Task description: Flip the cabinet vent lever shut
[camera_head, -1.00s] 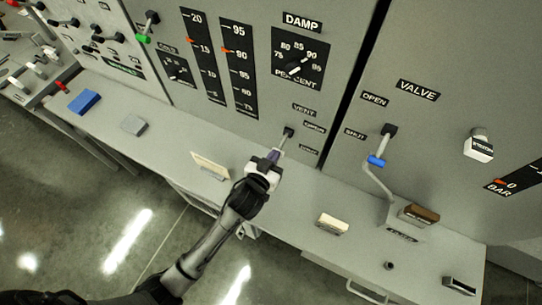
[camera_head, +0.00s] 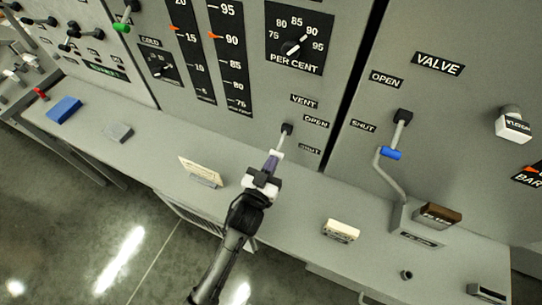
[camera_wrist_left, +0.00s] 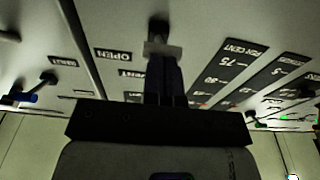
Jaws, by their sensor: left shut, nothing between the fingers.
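The vent lever has a black pivot (camera_head: 287,129) on the grey cabinet panel, beside the VENT (camera_head: 304,101), OPEN (camera_head: 316,121) and SHUT (camera_head: 309,150) labels. Its pale shaft runs down and left in the picture to my left gripper's fingertips. My left gripper (camera_head: 273,162) is shut with nothing held; its fingers are at the lever's lower end. In the left wrist view the fingers (camera_wrist_left: 163,82) point at the lever's black pivot (camera_wrist_left: 158,28), covering part of the lever. Whether they touch it I cannot tell. My right gripper is not in view.
A grey ledge runs below the panel, with a cream card (camera_head: 200,171), a cream block (camera_head: 341,229), a blue block (camera_head: 64,109) and a grey block (camera_head: 119,132). The valve crank with its blue grip (camera_head: 391,153) stands to the right, past a dark panel gap.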

